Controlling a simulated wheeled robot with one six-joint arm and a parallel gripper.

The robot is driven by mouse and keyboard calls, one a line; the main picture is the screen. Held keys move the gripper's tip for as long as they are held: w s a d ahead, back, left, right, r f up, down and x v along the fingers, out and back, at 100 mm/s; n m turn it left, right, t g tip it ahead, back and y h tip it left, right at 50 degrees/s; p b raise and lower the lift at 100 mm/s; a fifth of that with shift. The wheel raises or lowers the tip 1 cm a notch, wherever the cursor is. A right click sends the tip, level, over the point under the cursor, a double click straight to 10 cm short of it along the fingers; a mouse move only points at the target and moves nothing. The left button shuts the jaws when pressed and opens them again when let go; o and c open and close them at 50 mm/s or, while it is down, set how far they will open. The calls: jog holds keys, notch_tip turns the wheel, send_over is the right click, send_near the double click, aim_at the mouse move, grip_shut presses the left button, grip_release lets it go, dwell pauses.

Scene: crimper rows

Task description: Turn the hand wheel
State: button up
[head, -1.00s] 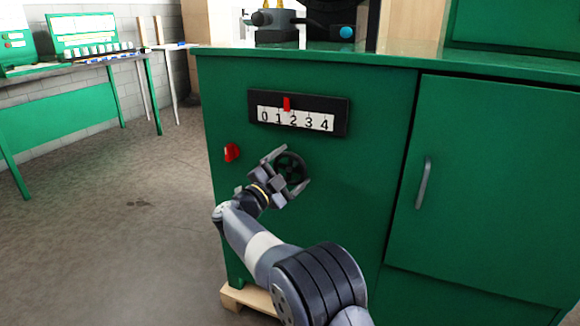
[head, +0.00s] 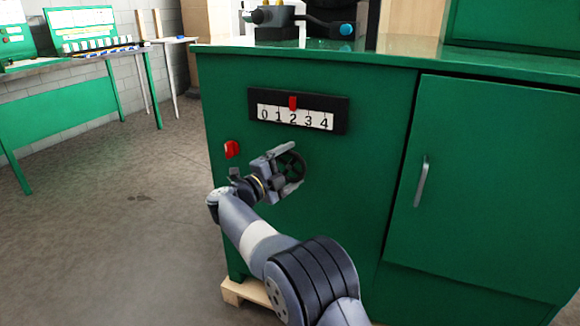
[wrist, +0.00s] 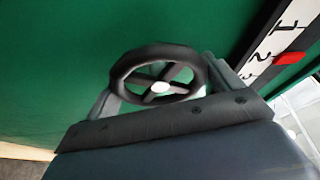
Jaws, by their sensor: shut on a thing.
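The black spoked hand wheel (head: 291,168) is on the green cabinet front. In the wrist view the wheel (wrist: 158,75) shows its rim, spokes and pale hub. My gripper (head: 295,165) is shut on the wheel, one finger on each side of the rim; the fingers (wrist: 165,88) also show in the wrist view. Above the wheel is a black-framed scale (head: 297,117) numbered 0 to 4. Its red pointer (head: 292,102) stands at about 2. The pointer (wrist: 289,58) also shows in the wrist view.
A red knob (head: 232,149) sits on the cabinet left of the wheel. A cabinet door with a grey handle (head: 421,181) is to the right. A machine (head: 277,22) stands on the cabinet top (head: 400,60). Open floor (head: 120,240) lies to the left, with green benches (head: 70,118) behind.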

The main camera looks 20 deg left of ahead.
jog(key=shift+f, duration=0.1)
jog(key=o, duration=0.8)
jog(key=p+v, duration=0.2)
jog(key=v, duration=0.9)
jog(key=shift+p, duration=0.4)
jog(key=shift+w, duration=0.1)
jog(key=b+x, duration=0.3)
jog(key=x, duration=0.8)
